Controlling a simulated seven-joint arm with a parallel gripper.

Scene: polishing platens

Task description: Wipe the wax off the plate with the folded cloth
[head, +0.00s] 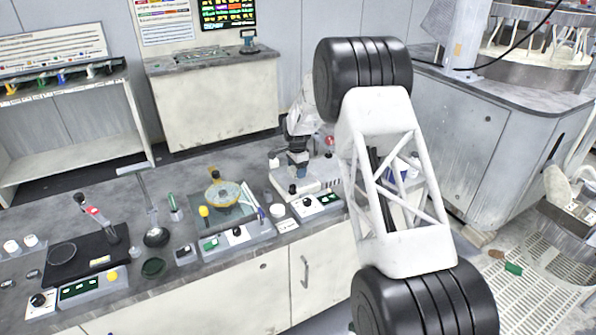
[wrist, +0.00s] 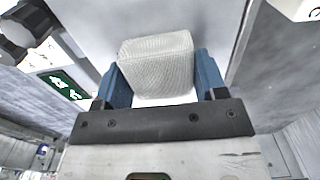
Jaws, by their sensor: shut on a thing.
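In the wrist view my gripper (wrist: 162,76) has its two blue fingers closed on the folded cloth (wrist: 157,62), a pale grey woven block. The cloth stands out between and beyond the fingertips, over a smooth light grey surface (wrist: 222,22). I cannot tell whether the cloth touches that surface, or whether it is the plate. No wax can be made out on it. In the head view my arm covers the right middle of the bench, and the gripper and cloth cannot be clearly made out there.
The bench holds a yellow round piece (head: 223,193) on a glassy sheet, a microscope-like device (head: 297,160), a control box (head: 318,205) and a black mat (head: 85,257). A green panel with white arrows (wrist: 62,84) is left of my gripper. A large grey cabinet (head: 470,135) stands right.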

